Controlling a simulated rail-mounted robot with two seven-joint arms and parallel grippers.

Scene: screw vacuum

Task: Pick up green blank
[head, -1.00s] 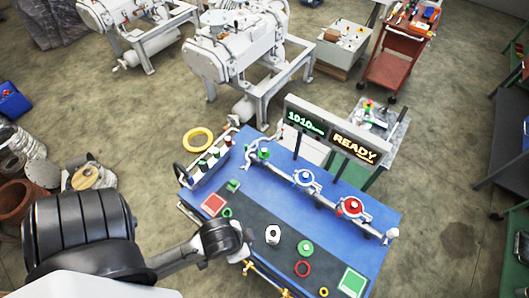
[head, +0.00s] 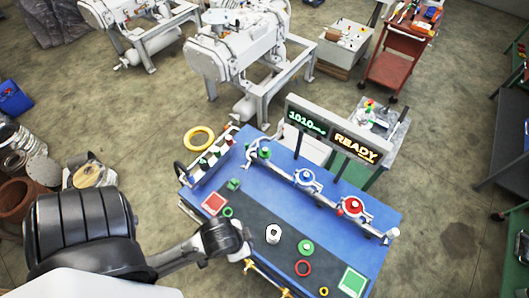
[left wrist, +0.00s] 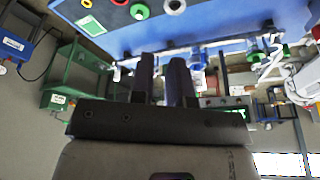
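A green round piece with a pale centre (head: 305,247), which looks like the green blank, lies on the dark mat on the blue workbench (head: 375,210). It also shows at the top of the left wrist view (left wrist: 139,11). A white round piece with a dark centre (head: 272,233) stands to its left, and a red ring (head: 303,267) lies just below it. My left gripper (left wrist: 165,62) has two dark fingers apart with nothing between them. In the head view my left arm reaches the bench's front left edge, apart from the green piece. My right gripper is in no view.
A pipe with blue and red valves (head: 350,207) runs along the bench's back, below a display reading READY (head: 355,148). A red pad (head: 214,203), a green pad (head: 352,281) and a small green ring (head: 227,212) lie on the bench. A rack (head: 207,160) stands at left.

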